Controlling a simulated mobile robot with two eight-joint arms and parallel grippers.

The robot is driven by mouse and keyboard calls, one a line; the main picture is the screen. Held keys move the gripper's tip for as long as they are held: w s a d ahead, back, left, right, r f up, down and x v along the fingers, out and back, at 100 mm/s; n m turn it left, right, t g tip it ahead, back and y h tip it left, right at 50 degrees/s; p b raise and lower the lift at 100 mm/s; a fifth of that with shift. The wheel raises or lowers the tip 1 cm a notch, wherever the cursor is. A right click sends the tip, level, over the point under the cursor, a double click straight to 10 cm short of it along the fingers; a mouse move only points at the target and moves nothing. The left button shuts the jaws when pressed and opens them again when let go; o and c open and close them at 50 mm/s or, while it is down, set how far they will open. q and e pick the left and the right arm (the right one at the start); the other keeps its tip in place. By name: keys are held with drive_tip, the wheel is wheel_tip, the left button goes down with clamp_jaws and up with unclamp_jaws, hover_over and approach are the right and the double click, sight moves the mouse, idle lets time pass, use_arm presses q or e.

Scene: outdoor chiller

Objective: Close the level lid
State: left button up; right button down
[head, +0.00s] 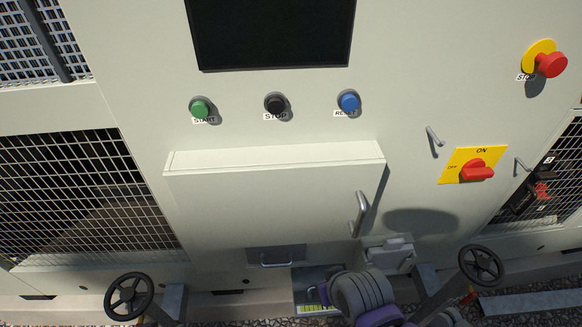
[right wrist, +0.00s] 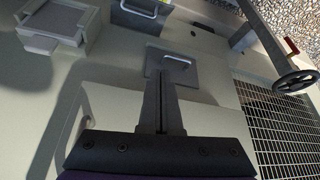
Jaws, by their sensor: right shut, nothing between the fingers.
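I cannot tell for certain which part is the level lid. A dark grey plate with a bar handle (head: 275,254) sits below the large pale cover in the head view. Lower down, a small framed recess with a yellow-green strip (head: 318,273) is partly hidden by my right arm. My left gripper is not seen.
The pale cover (head: 270,190) with a vertical handle (head: 360,214) juts from the cabinet. A grey box (head: 390,254) is beside my right arm. Black handwheels stand at left (head: 128,296) and right (head: 480,264). Buttons and a red switch (head: 477,170) are higher up.

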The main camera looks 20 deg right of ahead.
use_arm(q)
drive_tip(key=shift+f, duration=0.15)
use_arm(e)
drive_tip(key=shift+f, duration=0.15)
drive_tip(key=w+d+f+m+g+b, duration=0.1)
drive_tip(key=w+d+f+b, duration=0.2)
drive_tip(key=f+b, duration=0.3)
drive_tip(key=w+d+f+m+g+b, duration=0.1)
drive_tip(key=w+d+f+b, duration=0.2)
drive_tip(key=f, duration=1.2)
drive_tip(key=w+d+f+g+b, duration=0.1)
drive_tip(key=w+d+f+b, duration=0.2)
drive_tip(key=w+f+b, duration=0.3)
drive_tip(key=shift+w+f+m+h+b, duration=0.2)
drive_tip(key=shift+f+b, duration=0.55)
drive_tip(key=shift+f, duration=0.5)
drive_tip(key=shift+w+f+m+h+b, duration=0.1)
drive_tip(key=shift+f+m+b, duration=0.1)
drive_tip(key=shift+f+b, duration=0.8)
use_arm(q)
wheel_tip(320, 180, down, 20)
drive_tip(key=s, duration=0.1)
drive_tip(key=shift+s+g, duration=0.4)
use_arm(e)
drive_tip(key=shift+f, duration=0.2)
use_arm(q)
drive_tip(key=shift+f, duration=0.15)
use_arm(e)
drive_tip(key=shift+s, duration=0.15)
